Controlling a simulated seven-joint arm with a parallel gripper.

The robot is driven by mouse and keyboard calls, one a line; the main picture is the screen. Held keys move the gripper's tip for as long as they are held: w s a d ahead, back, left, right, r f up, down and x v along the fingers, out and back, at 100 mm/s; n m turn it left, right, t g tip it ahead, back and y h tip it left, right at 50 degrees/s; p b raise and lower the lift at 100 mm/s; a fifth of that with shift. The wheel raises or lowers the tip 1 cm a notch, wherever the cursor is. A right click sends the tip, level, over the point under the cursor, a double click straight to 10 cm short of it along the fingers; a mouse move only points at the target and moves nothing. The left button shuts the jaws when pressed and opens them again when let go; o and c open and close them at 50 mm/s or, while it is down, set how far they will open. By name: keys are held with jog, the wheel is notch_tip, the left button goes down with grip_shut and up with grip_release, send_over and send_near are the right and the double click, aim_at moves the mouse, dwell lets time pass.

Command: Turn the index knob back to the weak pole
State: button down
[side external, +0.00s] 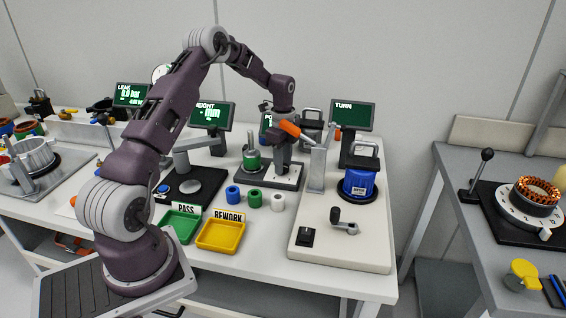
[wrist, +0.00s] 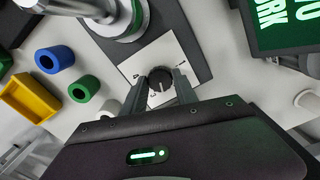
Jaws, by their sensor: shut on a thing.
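The index knob (wrist: 160,80) is a round dark knob on a white plate (wrist: 168,50) in the wrist view. My gripper (wrist: 158,86) reaches in from below in that view, with one finger on each side of the knob, shut on it. Small dark marks on the plate lie near the knob, too small to read. In the side external view my gripper (side external: 281,157) points down over the pole station, and the knob is hidden behind it. A green housing (side external: 252,158) stands upright on the station, left of my gripper; its lower edge shows in the wrist view (wrist: 131,22).
A screen (side external: 268,123) stands behind the station. Blue, green and white rings (side external: 255,198) sit in front, with a yellow REWORK tray (side external: 220,235) and a green PASS tray (side external: 181,226). To the right, a crank station (side external: 330,252) carries a blue housing (side external: 358,187) and an orange-handled lever (side external: 290,129).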

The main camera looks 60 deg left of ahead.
jog(key=n, duration=0.4)
jog(key=shift+n, duration=1.7)
jog(key=c, duration=1)
grip_release()
jog(key=shift+o, duration=0.2)
